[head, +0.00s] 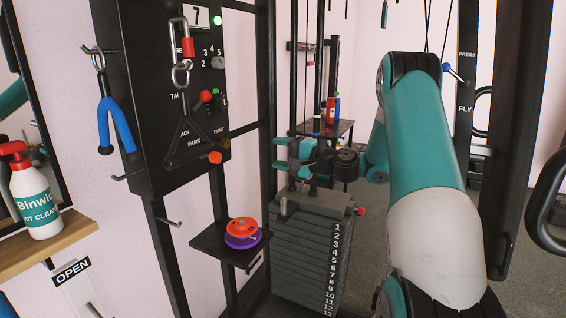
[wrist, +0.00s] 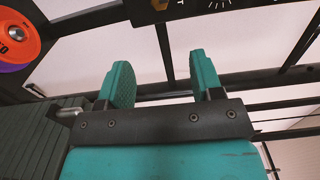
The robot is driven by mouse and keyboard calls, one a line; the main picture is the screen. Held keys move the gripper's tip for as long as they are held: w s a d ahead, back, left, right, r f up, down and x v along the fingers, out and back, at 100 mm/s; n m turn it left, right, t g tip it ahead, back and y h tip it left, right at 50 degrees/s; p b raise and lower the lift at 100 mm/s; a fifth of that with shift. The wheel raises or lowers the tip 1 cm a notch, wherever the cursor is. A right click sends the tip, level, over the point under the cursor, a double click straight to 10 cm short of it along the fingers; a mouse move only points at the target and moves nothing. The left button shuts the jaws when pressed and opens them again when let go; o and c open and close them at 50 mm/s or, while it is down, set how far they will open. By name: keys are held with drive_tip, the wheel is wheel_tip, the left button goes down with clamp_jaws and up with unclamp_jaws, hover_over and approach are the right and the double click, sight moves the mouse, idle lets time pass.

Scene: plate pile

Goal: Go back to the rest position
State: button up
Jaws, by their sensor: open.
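My gripper (head: 281,154) shows in the head view above the weight stack (head: 315,250), its fingers pointing left. In the wrist view my gripper (wrist: 160,72) has two teal fingers spread wide with nothing between them. An orange plate (head: 244,227) lies on a purple plate (head: 243,241) on a small black shelf (head: 213,243), left of the stack and below my gripper. In the wrist view the orange plate (wrist: 14,36) and the purple plate (wrist: 12,68) are cut off at the upper left. My fingers are apart from both plates.
A black control panel (head: 160,130) with a hanging handle (head: 187,135) stands left of my gripper. A blue rope handle (head: 115,125) hangs farther left. A spray bottle (head: 35,200) stands on a wooden shelf (head: 50,243). Rack posts and cables surround the stack. Grey floor is open behind.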

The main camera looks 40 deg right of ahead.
drive_tip(key=shift+s+d, duration=0.1)
drive_tip(key=shift+s, duration=0.3)
drive_tip(key=s+a+r+n+g+y+p, duration=0.15)
drive_tip(key=a+n+g, duration=0.4)
drive_tip(key=a, duration=0.75)
drive_tip(key=s+a+r+n+g+y+p, duration=0.15)
drive_tip(key=s+a+r+n+g, duration=0.35)
drive_tip(key=a, duration=0.8)
drive_tip(key=s+a+n+g+p, duration=0.1)
drive_tip(key=s+a+n+g, duration=0.3)
drive_tip(key=s+a+n, duration=0.35)
drive_tip(key=s+a+n+g+h+p, duration=0.2)
drive_tip(key=s+h, duration=0.3)
drive_tip(key=s, duration=1)
drive_tip(key=shift+a+n, duration=0.2)
drive_tip(key=shift+n, duration=0.5)
drive_tip(key=shift+g, duration=0.25)
